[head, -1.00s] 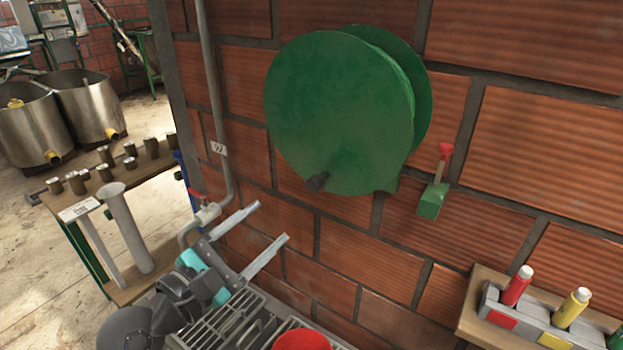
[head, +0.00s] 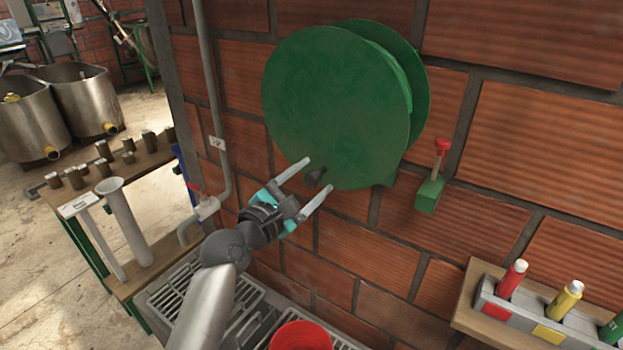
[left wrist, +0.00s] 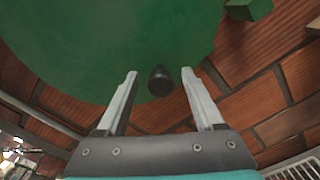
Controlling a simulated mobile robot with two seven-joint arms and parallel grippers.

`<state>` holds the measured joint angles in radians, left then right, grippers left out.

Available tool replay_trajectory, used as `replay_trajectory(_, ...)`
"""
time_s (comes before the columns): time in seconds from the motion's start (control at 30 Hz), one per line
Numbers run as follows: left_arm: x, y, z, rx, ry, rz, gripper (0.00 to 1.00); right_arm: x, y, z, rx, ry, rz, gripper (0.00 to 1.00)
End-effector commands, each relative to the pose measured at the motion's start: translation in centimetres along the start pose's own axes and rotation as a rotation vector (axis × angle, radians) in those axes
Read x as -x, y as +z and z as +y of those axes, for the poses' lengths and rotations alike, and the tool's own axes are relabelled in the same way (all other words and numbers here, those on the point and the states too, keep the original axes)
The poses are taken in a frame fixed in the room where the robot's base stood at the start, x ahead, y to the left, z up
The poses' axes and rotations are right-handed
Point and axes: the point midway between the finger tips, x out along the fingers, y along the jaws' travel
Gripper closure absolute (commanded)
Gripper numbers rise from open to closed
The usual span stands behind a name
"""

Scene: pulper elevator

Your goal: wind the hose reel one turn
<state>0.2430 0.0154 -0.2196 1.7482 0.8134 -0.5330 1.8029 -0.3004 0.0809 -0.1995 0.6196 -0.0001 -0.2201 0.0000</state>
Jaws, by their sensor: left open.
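The green hose reel (head: 335,105) is mounted on the brick wall, its round face toward me. Its dark crank knob (head: 316,177) sits near the bottom of the face. My left gripper (head: 320,174) is open, with one finger on each side of the knob in the head view. In the left wrist view the knob (left wrist: 160,81) shows between and slightly beyond the open fingertips, with gaps on both sides. I cannot tell whether either finger touches the reel's face (left wrist: 120,45). My right gripper is not in view.
A green box with a red-topped lever (head: 432,185) is on the wall right of the reel. A grey pipe with a red-handled valve (head: 206,207) runs at left. Below are a grating (head: 170,290) and a red bucket (head: 300,336). A shelf with coloured bottles (head: 500,305) is at lower right.

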Motion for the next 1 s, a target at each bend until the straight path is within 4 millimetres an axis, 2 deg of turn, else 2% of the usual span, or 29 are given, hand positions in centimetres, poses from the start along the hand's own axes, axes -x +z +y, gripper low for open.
replay_trajectory(0.37, -0.36, 0.01, 0.0, -0.001, 0.0, 0.0, 0.32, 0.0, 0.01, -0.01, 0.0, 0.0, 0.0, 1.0)
replay_trajectory(0.9, -0.32, -0.01, -0.01, -0.001, 0.0, 0.0, 0.93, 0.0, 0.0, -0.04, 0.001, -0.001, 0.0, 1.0)
replay_trajectory(0.97, -0.32, -0.02, -0.01, -0.001, 0.0, 0.0, 1.0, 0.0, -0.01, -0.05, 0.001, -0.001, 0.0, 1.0)
replay_trajectory(1.0, -0.32, -0.02, -0.01, -0.001, 0.0, 0.0, 1.0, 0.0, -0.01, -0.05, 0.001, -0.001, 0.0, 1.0)
